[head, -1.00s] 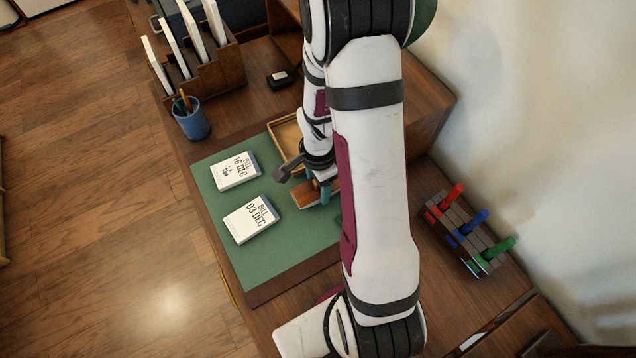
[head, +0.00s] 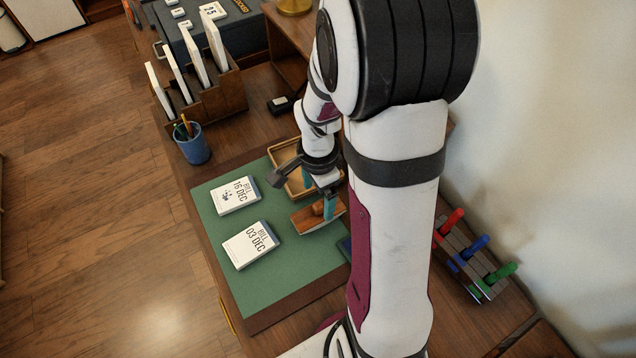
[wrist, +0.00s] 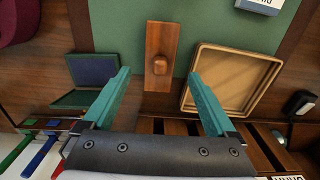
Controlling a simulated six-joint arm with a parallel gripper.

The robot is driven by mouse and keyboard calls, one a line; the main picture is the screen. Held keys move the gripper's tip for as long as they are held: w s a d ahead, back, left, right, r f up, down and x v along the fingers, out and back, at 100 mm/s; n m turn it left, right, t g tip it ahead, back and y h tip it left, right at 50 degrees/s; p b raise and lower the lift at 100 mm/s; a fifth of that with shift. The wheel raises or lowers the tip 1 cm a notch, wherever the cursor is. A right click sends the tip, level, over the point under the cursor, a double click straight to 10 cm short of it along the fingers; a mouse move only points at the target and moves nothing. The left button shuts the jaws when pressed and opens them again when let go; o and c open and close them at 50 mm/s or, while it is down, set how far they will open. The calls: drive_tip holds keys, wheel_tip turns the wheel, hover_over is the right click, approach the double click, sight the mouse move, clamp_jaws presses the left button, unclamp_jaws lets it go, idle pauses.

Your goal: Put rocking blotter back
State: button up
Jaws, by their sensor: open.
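The rocking blotter is a wooden block with a knob on top. It lies on the green desk mat (head: 290,280), near its right side, in the head view (head: 303,221) and in the wrist view (wrist: 158,35). My gripper (head: 318,200) is open and empty, with teal fingers. In the wrist view the fingers (wrist: 160,75) are spread, one to each side of the blotter's near end, and seem to be above it. A shallow wooden tray (wrist: 235,103) is empty and sits right of the blotter in the wrist view.
Two bill cards (head: 235,195) (head: 250,245) lie on the mat. An open dark green box (wrist: 97,70) sits left of the blotter in the wrist view. A blue pencil cup (head: 193,145), a letter rack (head: 215,95) and a stamp rack (head: 475,255) stand around the mat.

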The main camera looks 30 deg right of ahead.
sight(318, 206)
wheel_tip(318, 206, up, 5)
drive_tip(key=shift+f, duration=0.1)
drive_tip(key=s+a+r+n+y, duration=0.1)
drive_tip(key=s+a+r+n, duration=0.3)
drive_tip(key=s+a+n, duration=0.2)
drive_tip(key=s+a+r+n, duration=0.5)
drive_tip(key=s+a+n, duration=0.1)
drive_tip(key=s, duration=0.3)
drive_tip(key=shift+s+y, duration=0.4)
